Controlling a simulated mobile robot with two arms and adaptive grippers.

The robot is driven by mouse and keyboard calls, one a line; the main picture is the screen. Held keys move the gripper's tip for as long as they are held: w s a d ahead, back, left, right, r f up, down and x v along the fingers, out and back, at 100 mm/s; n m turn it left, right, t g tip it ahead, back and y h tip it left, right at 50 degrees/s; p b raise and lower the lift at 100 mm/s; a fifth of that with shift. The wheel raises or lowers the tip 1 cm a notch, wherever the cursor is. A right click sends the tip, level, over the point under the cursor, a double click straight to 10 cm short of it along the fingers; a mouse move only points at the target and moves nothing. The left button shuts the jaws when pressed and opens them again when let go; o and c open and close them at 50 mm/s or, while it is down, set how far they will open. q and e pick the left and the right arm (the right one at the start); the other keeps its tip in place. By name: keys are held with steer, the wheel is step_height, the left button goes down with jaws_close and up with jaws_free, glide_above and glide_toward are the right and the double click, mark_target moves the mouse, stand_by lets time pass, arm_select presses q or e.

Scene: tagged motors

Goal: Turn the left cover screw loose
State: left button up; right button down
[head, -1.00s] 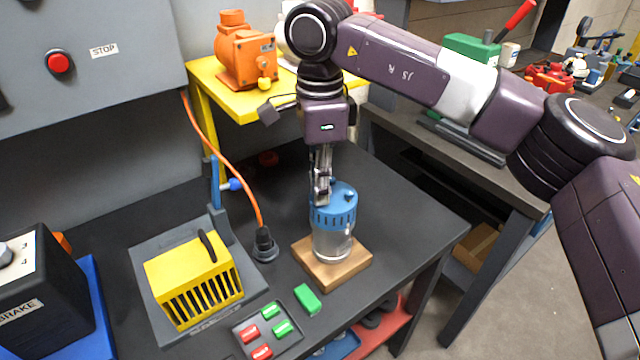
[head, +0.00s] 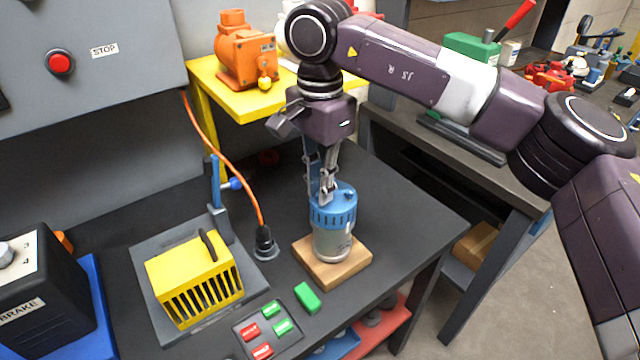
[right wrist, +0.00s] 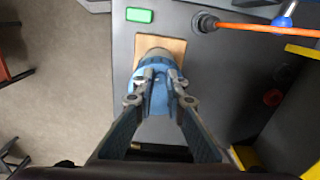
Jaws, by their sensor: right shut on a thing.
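A small motor with a blue slotted cover (head: 347,212) and a grey metal body (head: 331,246) stands upright on a wooden block (head: 330,272). One screw (head: 348,195) shows on the right of the cover top. My right gripper (head: 326,196) points down at the left part of the cover top, shut on the left cover screw, which its fingers hide. In the right wrist view the fingertips (right wrist: 161,77) come together over the blue cover (right wrist: 151,104). My left gripper is not in view.
Left of the motor stand a plug (head: 265,243) with an orange cable and a yellow slotted cover (head: 195,278). A green block (head: 307,298) and a red and green button pad (head: 268,332) lie in front. A yellow shelf (head: 262,106) with an orange motor stands behind.

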steer(key=shift+s+f, duration=0.15)
steer(key=shift+f, duration=0.2)
steer(key=c, duration=2.2)
jaws_free()
steer(key=shift+o, duration=1.2)
steer(key=shift+w+r, duration=0.1)
steer(key=shift+w, duration=0.1)
steer(key=shift+r, duration=0.15)
step_height(320, 180, up, 12)
